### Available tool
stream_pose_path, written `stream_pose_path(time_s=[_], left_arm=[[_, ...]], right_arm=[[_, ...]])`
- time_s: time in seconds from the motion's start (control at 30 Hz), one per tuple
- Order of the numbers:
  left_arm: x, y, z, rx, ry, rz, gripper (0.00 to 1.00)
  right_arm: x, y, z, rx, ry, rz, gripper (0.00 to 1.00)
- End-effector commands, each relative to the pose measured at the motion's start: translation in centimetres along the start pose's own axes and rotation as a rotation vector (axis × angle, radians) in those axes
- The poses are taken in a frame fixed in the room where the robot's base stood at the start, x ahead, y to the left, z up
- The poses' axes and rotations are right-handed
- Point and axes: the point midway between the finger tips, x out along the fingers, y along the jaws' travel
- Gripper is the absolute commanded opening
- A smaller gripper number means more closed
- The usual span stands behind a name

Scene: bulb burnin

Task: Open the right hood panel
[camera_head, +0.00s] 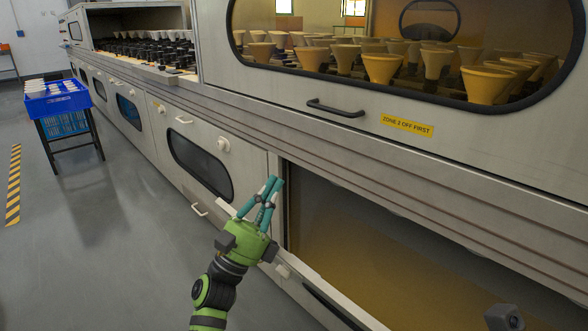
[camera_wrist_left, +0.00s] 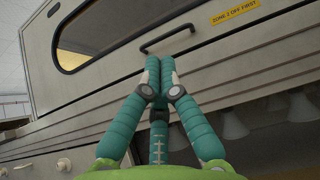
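The right hood panel (camera_head: 370,125) is a pale grey panel with a long rounded window and appears closed. A dark bar handle (camera_head: 335,108) sits below its window; the handle also shows in the wrist view (camera_wrist_left: 167,40).
Several cream cone-shaped bulbs (camera_head: 383,68) stand behind the window. Below the ledge, a large amber-tinted recess or pane (camera_head: 400,255) lies right of my gripper. A blue crate (camera_head: 58,102) on a stand is at the left. The grey floor (camera_head: 110,240) is clear.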

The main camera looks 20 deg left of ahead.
Motion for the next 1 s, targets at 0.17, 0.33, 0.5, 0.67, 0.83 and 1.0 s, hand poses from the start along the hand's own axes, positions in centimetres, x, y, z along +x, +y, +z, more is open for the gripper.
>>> stream_pose_path(time_s=[0.17, 0.33, 0.5, 0.67, 0.83, 1.0], left_arm=[[2.6, 0.0, 0.2, 0.002, -0.003, -0.004, 0.00], [5.8, 0.0, 0.1, 0.001, -0.002, -0.003, 0.00], [8.3, 0.0, 0.0, 0.000, 0.000, -0.001, 0.00], [9.5, 0.0, 0.0, -0.002, 0.001, 0.001, 0.00], [9.8, 0.0, 0.0, -0.003, 0.002, 0.001, 0.00], [9.8, 0.0, 0.0, -0.003, 0.002, 0.001, 0.00]], right_arm=[[0.1, 0.0, 0.0, 0.000, 0.002, 0.000, 0.00], [0.1, 0.0, 0.1, 0.000, 0.002, -0.002, 0.00], [0.2, 0.0, 0.1, -0.001, 0.003, -0.003, 0.00], [0.2, 0.0, 0.1, -0.001, 0.003, -0.003, 0.00], [0.2, 0.0, 0.1, -0.001, 0.002, -0.004, 0.00], [0.2, 0.0, 0.1, 0.000, 0.002, -0.004, 0.00]])
